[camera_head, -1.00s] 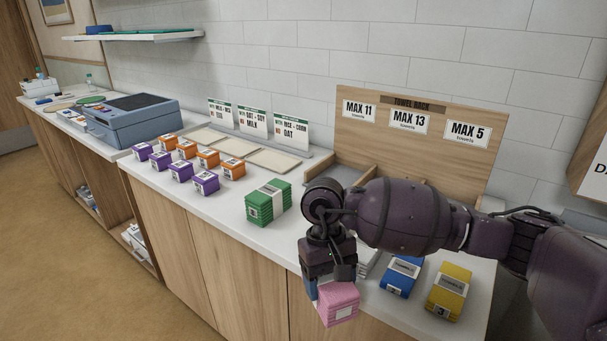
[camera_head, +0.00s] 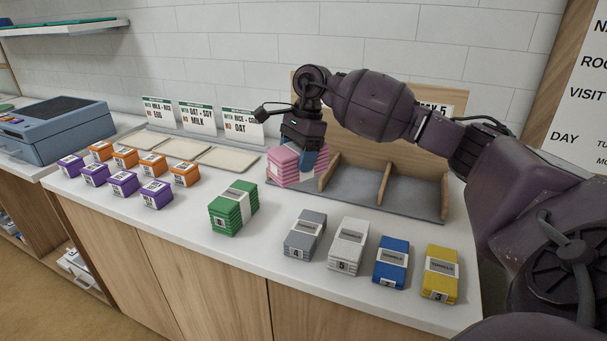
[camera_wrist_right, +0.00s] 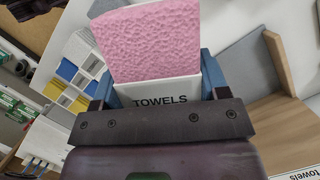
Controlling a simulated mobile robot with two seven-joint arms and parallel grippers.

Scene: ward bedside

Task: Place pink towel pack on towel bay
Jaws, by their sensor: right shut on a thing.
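The pink towel pack (camera_head: 284,167) hangs in my right gripper (camera_head: 306,158), at the left end of the towel rack. In the right wrist view the pink pack (camera_wrist_right: 155,45) sits between the blue fingers, with its white "TOWELS" band facing the camera. The towel rack (camera_head: 409,199) has a grey floor and wooden dividers that form bays. The pack is over or in the leftmost bay; I cannot tell whether it touches the floor. My arm hides much of the rack's back board and its signs. My left gripper is not in view.
A green pack (camera_head: 233,208) and grey (camera_head: 305,235), white (camera_head: 348,247), blue (camera_head: 391,262) and yellow (camera_head: 440,273) packs stand along the counter's front. Several purple and orange boxes (camera_head: 123,183) stand at left, before pale trays (camera_head: 232,157). A wooden divider (camera_head: 328,172) stands right beside the pink pack.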

